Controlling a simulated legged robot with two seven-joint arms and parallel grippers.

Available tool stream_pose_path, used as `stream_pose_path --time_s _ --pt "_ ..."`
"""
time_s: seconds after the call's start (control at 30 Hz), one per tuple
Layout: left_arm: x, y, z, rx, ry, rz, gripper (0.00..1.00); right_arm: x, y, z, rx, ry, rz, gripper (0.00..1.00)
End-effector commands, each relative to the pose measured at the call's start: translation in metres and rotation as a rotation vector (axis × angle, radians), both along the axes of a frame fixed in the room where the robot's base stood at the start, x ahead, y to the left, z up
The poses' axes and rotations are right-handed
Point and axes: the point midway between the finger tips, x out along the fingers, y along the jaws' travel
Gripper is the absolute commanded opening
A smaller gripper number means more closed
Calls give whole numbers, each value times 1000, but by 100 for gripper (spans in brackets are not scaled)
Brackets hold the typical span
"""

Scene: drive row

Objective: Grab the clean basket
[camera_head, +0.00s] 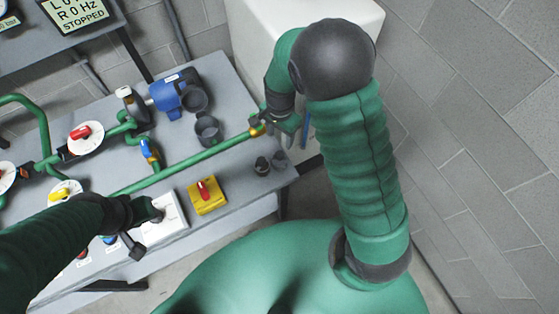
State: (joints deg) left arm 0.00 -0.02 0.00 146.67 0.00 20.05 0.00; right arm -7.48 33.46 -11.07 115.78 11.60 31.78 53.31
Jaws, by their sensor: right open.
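Two small dark grey cup-like pieces stand side by side near the right end of the bench, a left one (262,166) and a right one (279,158). They may be baskets, but I cannot tell which is clean. My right gripper (284,127) is open above the bench's right edge, beyond these pieces and close to the brass end of the green pipe. Its fingers are partly hidden by my own arm, and I see nothing held. My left gripper (148,230) is open and empty over the white panel (168,222) at the bench front.
Green pipe (195,158) with valves crosses the grey bench (232,190). A yellow switch box (207,195) is at the front. A white tank (255,35) stands behind; a block wall (480,130) closes the right.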

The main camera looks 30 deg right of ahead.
Motion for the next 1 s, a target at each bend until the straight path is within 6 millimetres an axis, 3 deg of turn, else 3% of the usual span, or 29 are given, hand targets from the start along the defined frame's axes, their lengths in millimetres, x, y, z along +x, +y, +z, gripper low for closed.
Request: stream_pose_path --time_s 0.1,0.2,0.37,0.6,0.9,1.0 --pt "0 0 -2 0 0 0 36 0 -1 -33 0 5 -1 53" --pt "0 0 -2 0 1 0 36 0 -1 -54 0 5 0 53" --pt "0 0 -1 0 1 0 36 0 0 -70 0 1 2 53" --pt "0 0 4 0 0 0 36 -4 3 -111 0 3 1 53" --pt "0 0 3 0 1 0 36 -3 3 -119 0 -2 3 52" --pt "0 0 3 0 1 0 36 -3 3 -119 0 -2 3 39"
